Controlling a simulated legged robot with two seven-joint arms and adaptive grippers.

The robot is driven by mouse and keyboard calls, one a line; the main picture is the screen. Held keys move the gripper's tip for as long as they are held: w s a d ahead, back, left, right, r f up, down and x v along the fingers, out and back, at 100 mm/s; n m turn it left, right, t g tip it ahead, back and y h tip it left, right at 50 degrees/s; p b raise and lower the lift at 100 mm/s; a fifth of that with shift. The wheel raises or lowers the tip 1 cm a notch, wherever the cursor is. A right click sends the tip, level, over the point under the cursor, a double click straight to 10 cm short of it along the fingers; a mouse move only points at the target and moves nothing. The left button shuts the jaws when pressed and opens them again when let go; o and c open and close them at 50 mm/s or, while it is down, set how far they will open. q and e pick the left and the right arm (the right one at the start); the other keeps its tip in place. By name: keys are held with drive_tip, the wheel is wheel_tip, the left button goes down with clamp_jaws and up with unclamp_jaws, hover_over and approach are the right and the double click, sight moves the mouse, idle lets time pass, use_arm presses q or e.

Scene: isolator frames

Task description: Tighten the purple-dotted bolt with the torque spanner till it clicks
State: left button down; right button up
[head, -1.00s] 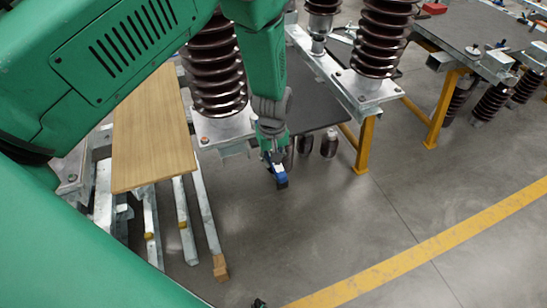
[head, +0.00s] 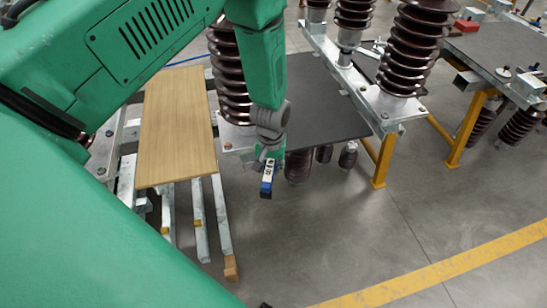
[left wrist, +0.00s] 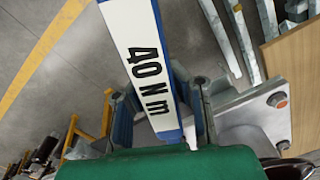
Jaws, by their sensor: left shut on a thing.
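My left gripper (head: 268,160) is shut on the torque spanner (head: 267,180). In the head view the spanner's short blue and white end points down over the floor, in front of the grey steel plate (head: 235,139). In the left wrist view the spanner (left wrist: 142,50) shows a white face marked "40 N m" with blue edges, between the fingers of my left gripper (left wrist: 165,112). I cannot make out a purple dot on any bolt. My right gripper is not in view.
A wooden board (head: 178,125) lies on steel rails at the left. Brown ribbed insulators (head: 410,50) stand on steel frames. A dark tabletop (head: 320,100) lies behind my gripper, with a yellow leg (head: 382,160). The floor (head: 340,240) in front is clear, with a yellow line (head: 440,270).

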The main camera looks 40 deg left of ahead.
sight(271, 160)
use_arm(q)
drive_tip(key=shift+w+r, duration=0.1)
drive_tip(key=shift+r, duration=2.8)
